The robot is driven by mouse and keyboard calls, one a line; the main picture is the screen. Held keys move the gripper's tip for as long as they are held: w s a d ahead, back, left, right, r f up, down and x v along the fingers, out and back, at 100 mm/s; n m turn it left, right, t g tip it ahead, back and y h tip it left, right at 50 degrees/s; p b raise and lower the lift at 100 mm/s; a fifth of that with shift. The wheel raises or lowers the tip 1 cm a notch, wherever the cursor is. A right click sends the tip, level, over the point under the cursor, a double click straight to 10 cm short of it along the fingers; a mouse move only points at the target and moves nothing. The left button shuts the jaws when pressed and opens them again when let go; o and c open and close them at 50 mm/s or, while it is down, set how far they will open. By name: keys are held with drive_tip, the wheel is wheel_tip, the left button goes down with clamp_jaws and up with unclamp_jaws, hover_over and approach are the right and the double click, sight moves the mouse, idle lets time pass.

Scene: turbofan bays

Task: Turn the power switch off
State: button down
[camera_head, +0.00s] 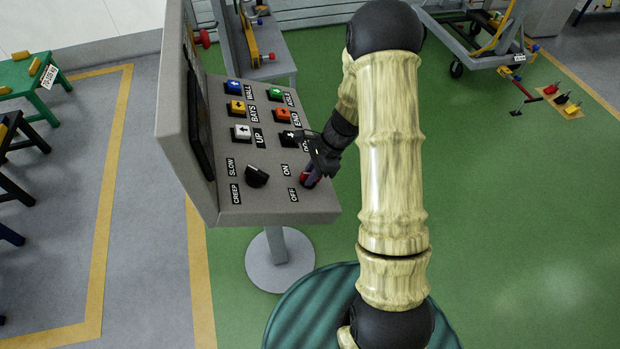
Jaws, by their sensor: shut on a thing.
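The power switch (308,181) is a small knob with red showing, on the right part of a grey control console (262,209), beside the ON and OFF labels (293,195). My gripper (314,172) is at the switch, with its dark fingers shut on it. The fingers cover much of the switch, so I cannot tell which label it points to. My arm reaches over from the right of the console.
A black selector knob (256,176) with SLOW and CREEP labels sits left of the switch. Several coloured buttons, including a white one (242,133), are above. A wheeled cart (475,40) stands far right. The green floor on the right is mostly clear.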

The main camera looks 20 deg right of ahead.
drive_tip(key=n+b, duration=0.2)
drive_tip(key=n, duration=0.1)
drive_tip(key=shift+f+n, duration=0.15)
drive_tip(key=shift+n, duration=0.25)
drive_tip(key=shift+s+n+b, duration=0.1)
drive_tip(key=shift+n+b, duration=1)
drive_tip(key=shift+n, duration=0.7)
drive_tip(key=shift+r, duration=0.2)
drive_tip(key=c, duration=1.4)
unclamp_jaws()
drive_tip(key=b+v, duration=0.1)
drive_tip(key=v, duration=1.6)
drive_tip(key=shift+r+b, duration=0.15)
drive_tip(key=shift+b, duration=0.2)
